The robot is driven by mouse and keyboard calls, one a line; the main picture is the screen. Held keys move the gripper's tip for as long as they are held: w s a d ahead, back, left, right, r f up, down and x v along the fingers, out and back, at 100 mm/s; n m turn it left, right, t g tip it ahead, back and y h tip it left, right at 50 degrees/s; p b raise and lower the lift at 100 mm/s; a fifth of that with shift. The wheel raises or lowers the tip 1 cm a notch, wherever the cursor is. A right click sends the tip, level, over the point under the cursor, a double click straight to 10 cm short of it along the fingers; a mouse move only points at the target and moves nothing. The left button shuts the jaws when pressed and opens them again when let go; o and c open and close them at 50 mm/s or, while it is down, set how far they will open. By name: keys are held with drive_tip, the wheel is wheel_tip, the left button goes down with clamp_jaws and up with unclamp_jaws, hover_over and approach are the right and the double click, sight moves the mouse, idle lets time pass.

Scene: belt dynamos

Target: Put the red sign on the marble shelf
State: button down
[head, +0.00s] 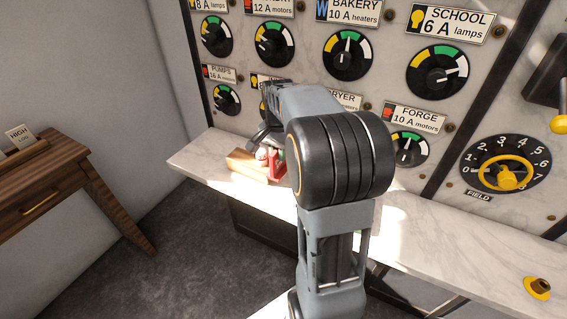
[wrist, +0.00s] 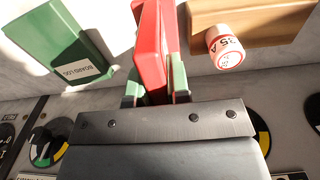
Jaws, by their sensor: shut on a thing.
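The red sign (wrist: 150,45) stands upright between the fingers of my gripper (wrist: 152,90) in the wrist view, and the gripper is shut on it. In the head view the red sign (head: 277,168) shows low over the left part of the marble shelf (head: 420,222), partly hidden by my arm. My gripper is mostly hidden behind my arm there. I cannot tell whether the sign's lower edge touches the shelf. The sign's face cannot be read.
A wooden block (head: 243,163) and a white-and-red fuse (wrist: 226,46) are close beside the sign. A green board log (wrist: 62,42) lies on its other side. The dial panel (head: 300,80) rises behind.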

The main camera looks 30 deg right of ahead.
sight(284, 165)
drive_tip(key=d+f, duration=0.1)
drive_tip(key=w+d+f, duration=0.1)
drive_tip(key=f, duration=0.1)
drive_tip(key=w+d+f, duration=0.1)
drive_tip(key=shift+w+f, duration=0.1)
drive_tip(key=shift+f, duration=0.3)
drive_tip(key=shift+w+d+f, duration=0.15)
drive_tip(key=shift+f, duration=1.6)
drive_tip(key=shift+f, duration=0.2)
drive_tip(key=c, duration=1.1)
unclamp_jaws()
drive_tip(key=shift+r, duration=0.1)
